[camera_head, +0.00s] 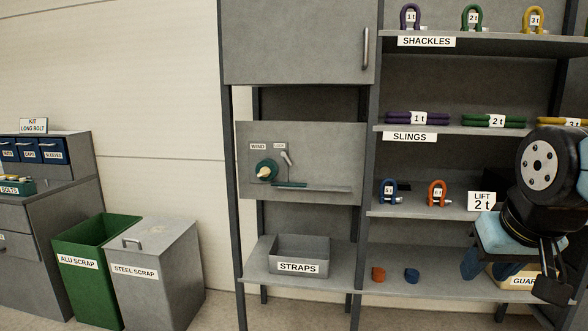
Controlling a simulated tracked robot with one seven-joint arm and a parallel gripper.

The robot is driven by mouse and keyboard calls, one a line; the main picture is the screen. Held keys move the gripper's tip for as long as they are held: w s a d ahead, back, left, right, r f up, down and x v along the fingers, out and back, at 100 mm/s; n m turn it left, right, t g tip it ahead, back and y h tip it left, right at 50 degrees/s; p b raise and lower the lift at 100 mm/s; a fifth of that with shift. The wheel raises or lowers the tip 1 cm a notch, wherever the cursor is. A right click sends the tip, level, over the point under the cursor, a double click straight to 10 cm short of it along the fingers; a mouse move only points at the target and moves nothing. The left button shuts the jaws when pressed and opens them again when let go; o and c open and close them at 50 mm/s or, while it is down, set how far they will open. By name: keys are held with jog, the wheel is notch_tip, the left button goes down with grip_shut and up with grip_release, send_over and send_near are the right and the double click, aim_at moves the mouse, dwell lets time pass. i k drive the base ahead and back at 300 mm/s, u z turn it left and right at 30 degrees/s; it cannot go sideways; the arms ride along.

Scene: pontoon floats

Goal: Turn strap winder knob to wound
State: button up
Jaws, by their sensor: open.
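The strap winder is on a grey panel (325,160) in the left bay of the rack. Its knob (267,168) is dark green and round with a pale part on its face, below a small label reading WIND (258,147). A second small label (279,146), too small to read surely, sits to its right above a light grey lever (287,158) that leans. I cannot tell the knob's exact setting. My gripper (512,277) is open at the lower right, far from the knob and touching nothing that I can see.
Shelves with shackles (472,18) and slings (497,121) stand right of the panel. A grey STRAPS bin (299,254) is below it. A green scrap bin (97,240) and a grey one (158,262) stand left.

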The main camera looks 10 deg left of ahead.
aim_at(265, 172)
jog(key=i, duration=1.1)
jog(key=u, duration=0.7)
jog(key=i, duration=0.5)
jog(key=u, duration=0.35)
jog(key=k, duration=0.9)
jog(key=u, duration=0.2)
jog(key=i, duration=0.9)
jog(key=z, duration=0.1)
